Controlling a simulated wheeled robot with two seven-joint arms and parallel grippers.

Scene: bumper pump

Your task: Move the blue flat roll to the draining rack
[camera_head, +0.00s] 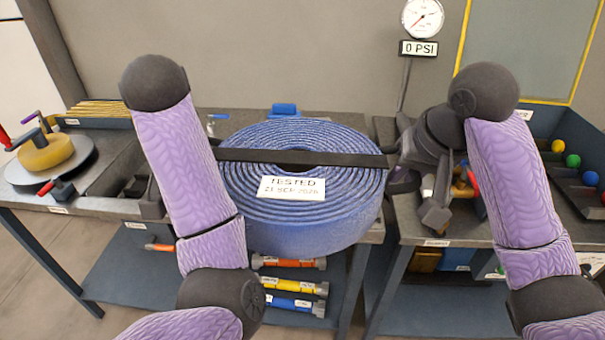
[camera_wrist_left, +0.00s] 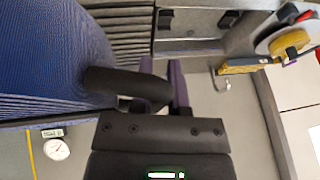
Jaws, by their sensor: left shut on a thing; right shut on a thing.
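The blue flat roll (camera_head: 300,222) is a large coil lying flat in the middle of the head view, with a black strap across it and a white "TESTED" label. It overlaps the bench's front edge; whether it touches the bench is unclear. My right gripper (camera_head: 402,178) is shut at the strap's right end. My left gripper is largely hidden behind my arm in the head view. In the left wrist view, my left gripper (camera_wrist_left: 176,88) is shut at a black loop handle (camera_wrist_left: 125,83) beside the roll (camera_wrist_left: 45,55). I cannot identify the draining rack for certain.
A pressure gauge (camera_head: 423,18) reading 0 PSI stands behind on the right. A turntable (camera_head: 75,172) with a yellow piece is on the left bench. A tray of coloured balls (camera_head: 580,180) is at right. Coloured cylinders (camera_head: 290,284) lie below the roll.

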